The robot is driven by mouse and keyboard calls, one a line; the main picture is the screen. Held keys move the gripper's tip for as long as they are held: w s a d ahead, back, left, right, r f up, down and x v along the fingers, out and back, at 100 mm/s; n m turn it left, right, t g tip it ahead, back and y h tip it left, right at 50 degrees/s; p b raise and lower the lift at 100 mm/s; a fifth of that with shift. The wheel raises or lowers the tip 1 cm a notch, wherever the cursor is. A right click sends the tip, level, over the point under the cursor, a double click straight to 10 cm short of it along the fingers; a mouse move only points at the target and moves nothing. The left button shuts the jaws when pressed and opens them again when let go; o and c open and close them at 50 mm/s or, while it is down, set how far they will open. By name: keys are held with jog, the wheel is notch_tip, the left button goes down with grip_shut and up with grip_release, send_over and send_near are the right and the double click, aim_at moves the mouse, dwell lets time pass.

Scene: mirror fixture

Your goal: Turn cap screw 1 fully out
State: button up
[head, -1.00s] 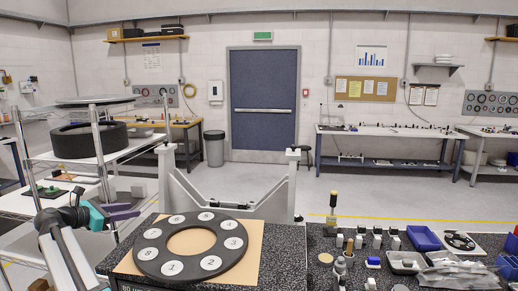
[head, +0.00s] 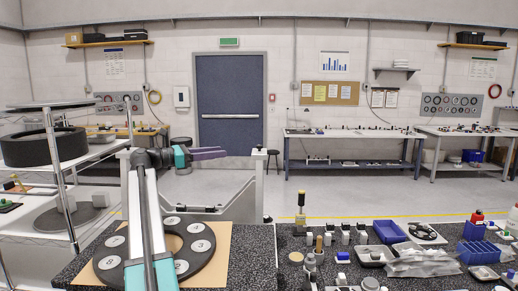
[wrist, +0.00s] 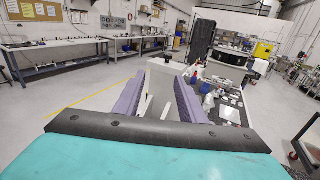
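I cannot make out cap screw 1 in either view. A dark ring (head: 213,262) with numbered white discs lies on a tan board on the speckled slab; my arm crosses over it, and no disc marked 1 shows. Behind it stands a white frame (head: 232,199) with a dark-topped post at its right end. My gripper (head: 226,153) is raised in front of this frame, its purple fingers pointing right. In the wrist view the fingers (wrist: 158,92) are apart, with a white upright part seen between them; I see nothing gripped.

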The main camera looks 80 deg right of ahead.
aim_at(259, 146)
jog(key=s, duration=0.1)
jog(key=s+r, duration=0.1)
jog(key=s, duration=0.1)
jog(key=shift+d+r+m+g+y, duration=0.15)
jog(key=shift+d+m+g+y, duration=0.1)
jog(key=shift+m+g+y, duration=0.05)
jog(key=shift+s+d, duration=0.1)
jog(key=shift+s, duration=0.05)
jog(key=p+x, duration=0.3)
jog(key=x, duration=1)
jog(key=shift+s+d+p, duration=0.15)
jog(key=shift+p, duration=0.25)
grip_shut()
jog(key=shift+d, duration=0.2)
jog(key=shift+a, duration=0.25)
